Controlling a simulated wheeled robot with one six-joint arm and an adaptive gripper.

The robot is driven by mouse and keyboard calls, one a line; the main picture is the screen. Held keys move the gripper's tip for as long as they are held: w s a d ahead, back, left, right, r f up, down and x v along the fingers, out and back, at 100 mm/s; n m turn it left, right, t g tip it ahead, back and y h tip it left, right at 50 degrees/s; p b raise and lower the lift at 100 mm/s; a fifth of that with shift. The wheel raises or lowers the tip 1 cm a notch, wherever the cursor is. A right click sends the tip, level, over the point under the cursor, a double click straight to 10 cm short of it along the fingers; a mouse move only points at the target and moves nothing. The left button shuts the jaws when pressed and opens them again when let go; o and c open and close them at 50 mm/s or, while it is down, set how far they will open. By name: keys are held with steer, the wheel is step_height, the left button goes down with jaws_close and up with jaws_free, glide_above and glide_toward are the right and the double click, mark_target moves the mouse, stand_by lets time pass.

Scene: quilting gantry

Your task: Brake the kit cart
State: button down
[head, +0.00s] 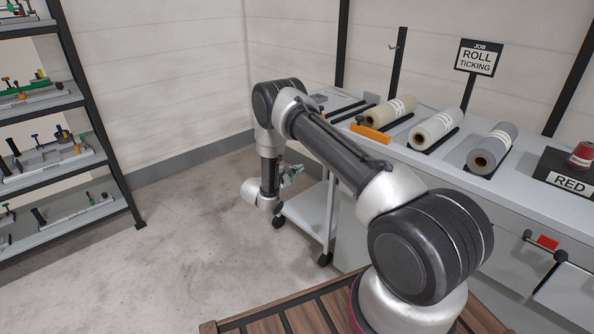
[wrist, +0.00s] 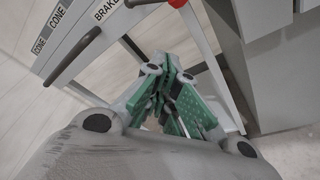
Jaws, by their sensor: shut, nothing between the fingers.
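The kit cart is a pale grey wheeled cart (head: 329,206) in the middle of the head view, standing against the bench. It has a lower shelf and dark casters (head: 325,259). In the wrist view a white rail (wrist: 70,58) carries labels reading CONE, CONE and BRAKE (wrist: 106,9). A dark lever with a red tip (wrist: 177,3) shows at the top edge, partly cut off. A dark reddish bar lies near the labels. My gripper (head: 292,172) is beside the cart, above its lower shelf level. In the wrist view my gripper (wrist: 174,62) is shut and empty, apart from the lever.
A tool shelf (head: 75,105) stands at left. The floor (head: 185,235) between shelf and cart is clear.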

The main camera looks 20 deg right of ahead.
steer(key=w+d+r, duration=0.1)
steer(key=d, duration=0.7)
steer(key=shift+w+d, duration=0.25)
steer(key=shift+d, duration=0.05)
steer(key=shift+r, duration=0.1)
